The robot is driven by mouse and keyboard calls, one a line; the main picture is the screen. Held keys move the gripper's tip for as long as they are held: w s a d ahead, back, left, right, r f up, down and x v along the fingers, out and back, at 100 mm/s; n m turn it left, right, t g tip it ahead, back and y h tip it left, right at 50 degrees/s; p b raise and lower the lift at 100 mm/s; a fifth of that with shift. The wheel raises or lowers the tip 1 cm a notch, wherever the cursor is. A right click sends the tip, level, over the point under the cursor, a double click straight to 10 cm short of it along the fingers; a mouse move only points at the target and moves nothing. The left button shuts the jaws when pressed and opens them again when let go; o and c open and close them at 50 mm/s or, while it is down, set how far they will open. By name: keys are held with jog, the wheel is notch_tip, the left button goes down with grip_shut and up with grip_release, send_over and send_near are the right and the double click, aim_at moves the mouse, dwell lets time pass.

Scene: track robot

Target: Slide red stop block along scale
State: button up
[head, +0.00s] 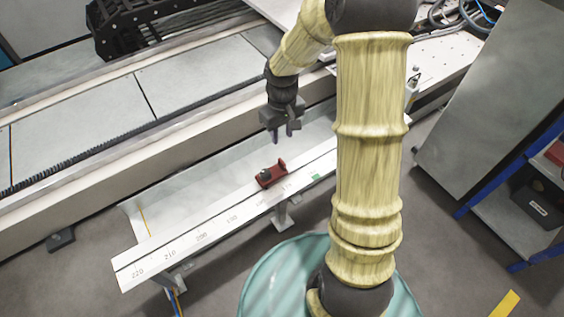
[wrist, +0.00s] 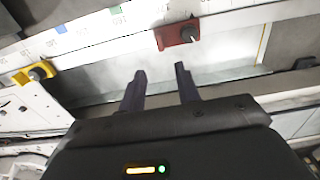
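The red stop block (head: 271,173), with a dark knob on it, sits on the white scale rail (head: 190,247), which carries printed numbers. In the wrist view the red stop block (wrist: 177,33) is near the top centre, beyond my fingertips. My gripper (head: 287,133) hangs above and behind the rail in the head view, apart from the block. In the wrist view my gripper (wrist: 160,72) shows two dark fingers spread apart with nothing between them. A green mark (head: 315,177) lies on the scale to the right of the block.
A yellow block (wrist: 34,73) with a dark knob is on the rail at left in the wrist view. Behind the rail runs a long machine bed (head: 110,120). A grey cabinet (head: 490,110) and blue-framed shelf stand at right. Grey floor lies in front.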

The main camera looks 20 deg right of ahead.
aim_at(282, 162)
notch_tip(282, 162, down, 13)
jog(key=b, duration=0.5)
jog(key=shift+f+b, duration=0.2)
jog(key=shift+b, duration=0.2)
grip_shut()
